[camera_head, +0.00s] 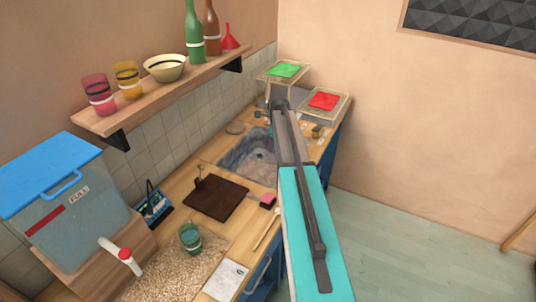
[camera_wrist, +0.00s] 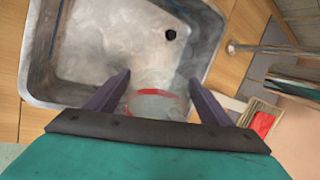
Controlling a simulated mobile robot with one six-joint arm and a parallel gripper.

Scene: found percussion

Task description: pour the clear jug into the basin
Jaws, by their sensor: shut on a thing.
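The clear jug (camera_wrist: 157,93), with a red rim, is between the two dark fingers of my gripper (camera_wrist: 160,78) in the wrist view. My gripper is shut on it. The grey metal basin (camera_wrist: 65,70) lies below and beyond the jug, with a dark round drain hole. I cannot tell how far the jug is tilted or whether it holds water. In the head view the basin (camera_head: 238,150) is set in the wooden counter, partly behind my arm.
A blue-lidded water container (camera_head: 75,215) stands left. A shelf (camera_head: 160,90) holds cups, a bowl and bottles. Red (camera_head: 323,101) and green (camera_head: 284,71) pads lie beyond.

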